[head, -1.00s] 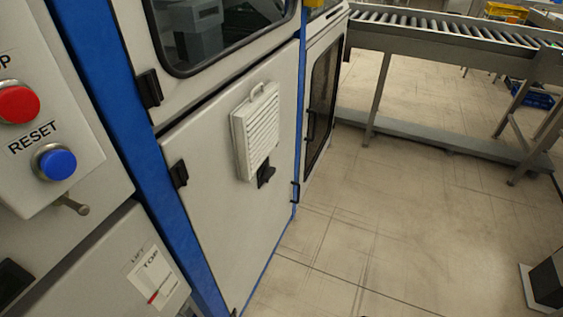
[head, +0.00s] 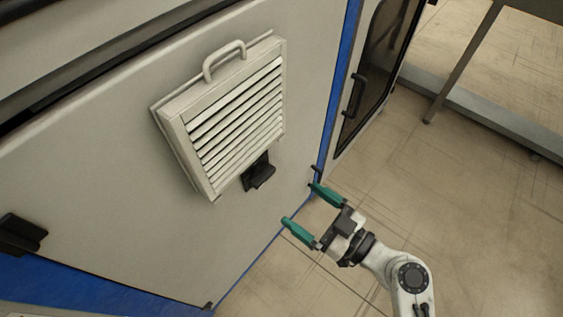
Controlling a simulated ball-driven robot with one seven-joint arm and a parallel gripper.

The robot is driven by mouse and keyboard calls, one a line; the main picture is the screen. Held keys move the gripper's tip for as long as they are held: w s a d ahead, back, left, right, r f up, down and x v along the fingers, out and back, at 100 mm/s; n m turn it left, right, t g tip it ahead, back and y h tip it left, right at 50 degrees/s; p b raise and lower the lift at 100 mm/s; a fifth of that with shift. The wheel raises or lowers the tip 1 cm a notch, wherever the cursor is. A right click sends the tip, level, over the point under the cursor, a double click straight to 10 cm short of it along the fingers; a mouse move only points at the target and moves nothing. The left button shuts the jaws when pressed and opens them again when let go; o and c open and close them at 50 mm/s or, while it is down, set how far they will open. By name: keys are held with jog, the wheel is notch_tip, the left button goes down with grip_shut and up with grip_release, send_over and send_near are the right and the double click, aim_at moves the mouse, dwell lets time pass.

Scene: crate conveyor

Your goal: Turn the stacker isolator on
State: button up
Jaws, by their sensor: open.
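My gripper (head: 299,204) is in the lower middle of the head view, with its two green fingers apart and nothing between them. It points toward the pale cabinet door (head: 90,190) from the lower right. A black handle-like fitting (head: 259,172) sits on that door, under the louvred vent. It lies up and left of my fingertips, apart from them. No label marks it as the stacker isolator, and I cannot tell whether it is that switch or a latch. No on or off marking is legible.
The white louvred vent (head: 232,118) with a loop handle stands out from the door. A black hinge (head: 22,234) is at far left. A blue frame post (head: 340,80) divides this door from a dark-windowed door (head: 380,65). Tiled floor (head: 480,210) is open at right.

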aim_at(267, 178)
jog(key=p+x, duration=0.1)
jog(key=x, duration=1)
jog(key=shift+d, duration=0.1)
jog(key=c, duration=1)
jog(key=shift+c, duration=0.2)
